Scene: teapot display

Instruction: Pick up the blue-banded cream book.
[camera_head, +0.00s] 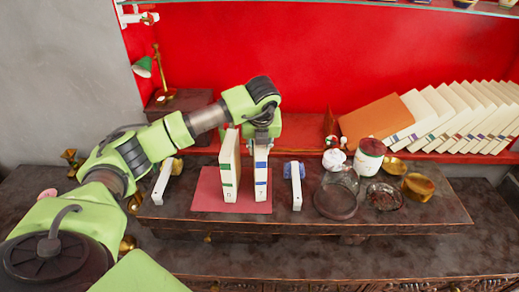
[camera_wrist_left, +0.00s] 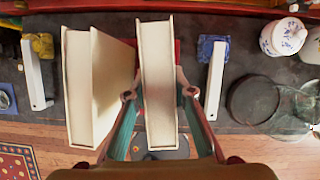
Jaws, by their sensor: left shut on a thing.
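The blue-banded cream book (camera_head: 261,178) stands upright on the red mat (camera_head: 207,192) in the head view. My left gripper (camera_head: 262,138) comes down on it from above, with its fingers shut on the upper part of the book. In the left wrist view the book (camera_wrist_left: 157,60) sits between the two fingers of my left gripper (camera_wrist_left: 159,95), one on each side. Whether its bottom touches the mat is hard to tell. My right gripper is not in view.
A green-banded cream book (camera_head: 229,172) stands close on the left. White bookends (camera_head: 163,182) (camera_head: 297,187) flank the mat. A glass jar (camera_head: 338,190), a lidded pot (camera_head: 369,157) and brass bowls (camera_head: 417,187) stand right. A leaning book row (camera_head: 455,115) is behind.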

